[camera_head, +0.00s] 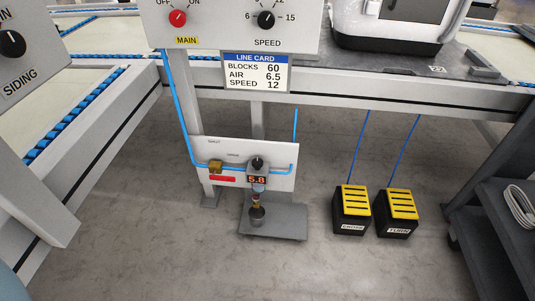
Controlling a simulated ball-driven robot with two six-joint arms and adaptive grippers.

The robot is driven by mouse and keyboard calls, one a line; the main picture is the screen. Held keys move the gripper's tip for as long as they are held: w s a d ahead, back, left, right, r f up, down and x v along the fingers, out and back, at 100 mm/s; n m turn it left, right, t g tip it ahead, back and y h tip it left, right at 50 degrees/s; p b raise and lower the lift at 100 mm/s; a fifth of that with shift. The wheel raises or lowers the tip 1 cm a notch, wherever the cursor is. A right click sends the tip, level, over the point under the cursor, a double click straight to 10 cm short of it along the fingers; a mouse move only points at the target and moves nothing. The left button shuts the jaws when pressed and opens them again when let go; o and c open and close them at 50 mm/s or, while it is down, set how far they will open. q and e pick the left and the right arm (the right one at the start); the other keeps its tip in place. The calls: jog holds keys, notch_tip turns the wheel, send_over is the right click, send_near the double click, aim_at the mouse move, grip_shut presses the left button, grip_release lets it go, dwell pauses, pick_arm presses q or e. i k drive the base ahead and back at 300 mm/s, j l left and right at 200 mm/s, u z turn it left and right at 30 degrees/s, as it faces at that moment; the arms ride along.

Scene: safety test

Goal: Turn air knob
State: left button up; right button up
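The air knob (258,162) is a small dark knob on top of the grey regulator, on a low white panel (222,152) under the conveyor. Just below the knob, a display (257,180) reads 5.8 in lit digits. A line card (256,71) above reads BLOCKS 60, AIR 6.5, SPEED 12. A brass fitting (216,166) sits in the blue air line left of the regulator, above a red label. Neither of my grippers shows in the head view.
A panel above carries a red MAIN knob (178,18) and a black SPEED knob (266,20). Two yellow-topped pedals (352,210) (397,212) stand on the floor to the right. A dark cart (495,210) is at far right. The floor before the low panel is clear.

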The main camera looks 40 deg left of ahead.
aim_at(257, 163)
jog(key=i+l+u, duration=0.35)
jog(key=i, duration=0.25)
jog(key=i+l+u, duration=0.35)
jog(key=i+l, duration=0.15)
jog(key=u, duration=0.5)
